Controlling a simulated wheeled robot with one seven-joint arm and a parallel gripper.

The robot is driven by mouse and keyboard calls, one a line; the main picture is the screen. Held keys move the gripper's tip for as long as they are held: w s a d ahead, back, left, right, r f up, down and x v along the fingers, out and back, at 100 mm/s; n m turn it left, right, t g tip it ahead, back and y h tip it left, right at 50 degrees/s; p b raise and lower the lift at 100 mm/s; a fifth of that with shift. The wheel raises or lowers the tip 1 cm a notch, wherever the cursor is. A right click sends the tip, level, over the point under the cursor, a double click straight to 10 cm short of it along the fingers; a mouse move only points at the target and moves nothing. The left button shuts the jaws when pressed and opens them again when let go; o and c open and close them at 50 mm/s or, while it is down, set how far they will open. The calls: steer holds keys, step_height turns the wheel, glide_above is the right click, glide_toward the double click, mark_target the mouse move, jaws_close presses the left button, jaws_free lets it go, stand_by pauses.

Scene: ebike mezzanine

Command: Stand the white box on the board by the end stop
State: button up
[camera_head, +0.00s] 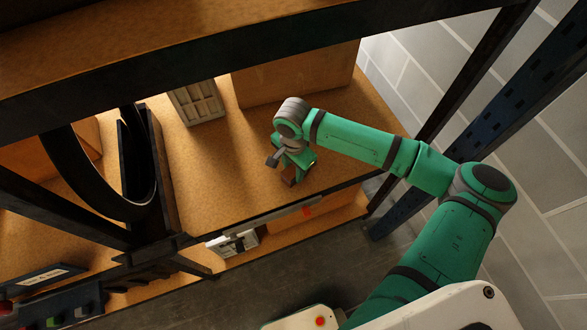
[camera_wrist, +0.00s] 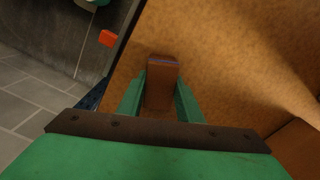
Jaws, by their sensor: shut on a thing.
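My gripper (camera_head: 287,172) is over the right part of the tan board (camera_head: 213,165), near its front edge. In the wrist view my gripper (camera_wrist: 161,95) is shut on a small brown block (camera_wrist: 163,72), with a green finger on each side. The block also shows under the gripper in the head view (camera_head: 289,175); I cannot tell whether it touches the board. An off-white box with a panelled face (camera_head: 197,103) stands at the back of the board, left of the gripper and apart from it. I cannot make out which part is the end stop.
A large brown carton (camera_head: 300,74) stands behind my gripper. A black upright divider (camera_head: 137,160) is on the left. A white device (camera_head: 233,243) and a red-orange piece (camera_head: 307,211) are along the front below the board's edge. Dark rack posts stand at right. The middle board is clear.

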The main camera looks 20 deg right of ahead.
mark_target(293, 170)
steer(key=o, duration=1.1)
step_height(293, 170, up, 12)
steer(key=shift+s, duration=0.1)
